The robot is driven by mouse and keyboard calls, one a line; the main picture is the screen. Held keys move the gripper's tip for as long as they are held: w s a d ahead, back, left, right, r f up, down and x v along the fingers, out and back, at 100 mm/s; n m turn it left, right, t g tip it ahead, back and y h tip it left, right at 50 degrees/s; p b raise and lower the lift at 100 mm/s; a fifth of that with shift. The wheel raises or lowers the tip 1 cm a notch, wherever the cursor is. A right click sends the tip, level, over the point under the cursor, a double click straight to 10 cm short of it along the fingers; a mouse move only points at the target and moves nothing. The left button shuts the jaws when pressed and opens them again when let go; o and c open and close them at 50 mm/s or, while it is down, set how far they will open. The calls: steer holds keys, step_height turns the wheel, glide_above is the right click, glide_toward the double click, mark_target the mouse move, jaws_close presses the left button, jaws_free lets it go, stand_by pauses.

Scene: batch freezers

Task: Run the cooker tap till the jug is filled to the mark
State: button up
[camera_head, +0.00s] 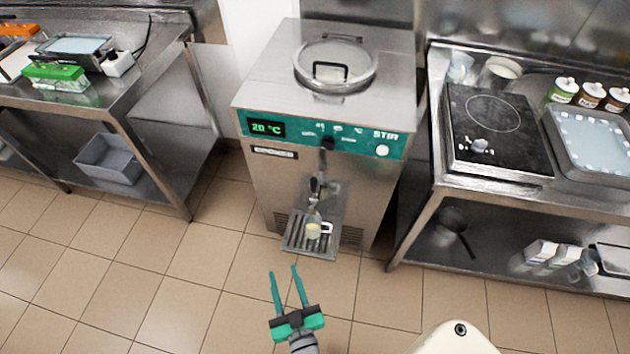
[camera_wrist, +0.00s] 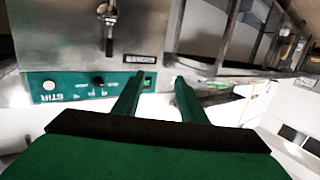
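The cooker (camera_head: 325,110) is a steel cabinet with a round lid and a green control panel reading 20 °C. Its tap (camera_head: 317,187) sticks out of the front, above a slatted drip tray (camera_head: 297,244). In the wrist view the panel (camera_wrist: 70,85) and the tap (camera_wrist: 109,28) appear upside down, beyond my open fingers (camera_wrist: 156,82).
A steel table (camera_head: 150,80) with a green box (camera_head: 55,74) stands at left, a grey bin (camera_head: 108,158) on its lower shelf. At right a counter holds a black hob (camera_head: 498,135), a tray (camera_head: 595,140) and several jars. The tiled floor in front is clear.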

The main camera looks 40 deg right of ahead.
steer(key=w+d+m+h, duration=0.2)
steer(key=w+d+h, duration=0.1)
steer(key=w+d, duration=0.6)
steer(key=m+h, duration=0.1)
steer(key=h, duration=0.1)
glide_toward(314, 185)
steer(key=shift+g, duration=0.4)
steer(key=x, duration=1.1)
steer(key=shift+w+r, duration=0.2)
steer(key=shift+r, duration=0.2)
jaws_close()
